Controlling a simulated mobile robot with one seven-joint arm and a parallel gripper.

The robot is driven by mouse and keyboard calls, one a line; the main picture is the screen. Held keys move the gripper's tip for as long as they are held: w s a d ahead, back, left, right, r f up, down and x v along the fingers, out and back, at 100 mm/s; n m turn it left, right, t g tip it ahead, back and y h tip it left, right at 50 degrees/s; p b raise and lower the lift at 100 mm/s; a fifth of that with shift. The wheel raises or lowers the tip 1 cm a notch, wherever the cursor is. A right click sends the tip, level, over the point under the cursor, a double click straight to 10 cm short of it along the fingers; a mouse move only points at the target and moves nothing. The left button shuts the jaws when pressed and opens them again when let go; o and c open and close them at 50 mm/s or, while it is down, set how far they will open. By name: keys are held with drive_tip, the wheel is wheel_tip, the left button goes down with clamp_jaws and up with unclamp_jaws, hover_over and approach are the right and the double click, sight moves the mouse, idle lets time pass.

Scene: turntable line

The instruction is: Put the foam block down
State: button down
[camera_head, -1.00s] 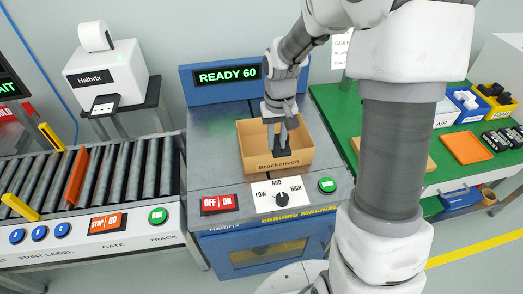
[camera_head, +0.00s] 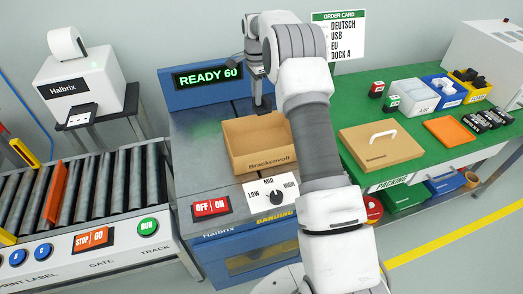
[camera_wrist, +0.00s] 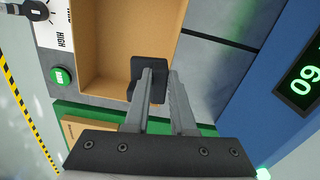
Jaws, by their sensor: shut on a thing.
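The foam block (camera_wrist: 150,68) is dark grey, almost black. In the wrist view it is between the fingertips of my gripper (camera_wrist: 157,92), which is shut on it. The block overlaps the inside of the open cardboard box (camera_wrist: 97,45) near its back right corner. In the head view my gripper (camera_head: 262,98) is at the back edge of the box (camera_head: 262,163), which is labelled Brackenvoll and stands on the grey machine top. My arm hides the box's right side. The gap between block and box is hard to judge.
The display (camera_head: 207,76) behind the box reads READY 60. A dial (camera_head: 276,197) and an OFF/ON switch (camera_head: 212,207) are in front. A roller track (camera_head: 75,188) is left.

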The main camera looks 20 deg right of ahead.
drive_tip(key=shift+w+d+f+m, duration=0.2)
drive_tip(key=shift+w+f+m, duration=0.05)
drive_tip(key=shift+w+m, duration=0.3)
drive_tip(key=shift+s+a+f+b, duration=0.35)
drive_tip(key=shift+s+a+f, duration=0.65)
drive_tip(key=shift+a+f, duration=0.75)
drive_tip(key=shift+s+a+f+b, duration=0.3)
drive_tip(key=shift+s+a+f, duration=0.75)
drive_tip(key=shift+a+f, duration=0.65)
drive_tip(key=shift+s+a+f+b, duration=0.35)
drive_tip(key=shift+s+a+f, duration=0.65)
drive_tip(key=shift+a+f, duration=0.75)
drive_tip(key=shift+d+f, duration=0.3)
drive_tip(key=shift+f, duration=0.05)
drive_tip(key=shift+f+b, duration=0.4)
drive_tip(key=shift+f, duration=0.15)
drive_tip(key=c, duration=0.8)
unclamp_jaws()
drive_tip(key=shift+o, duration=0.2)
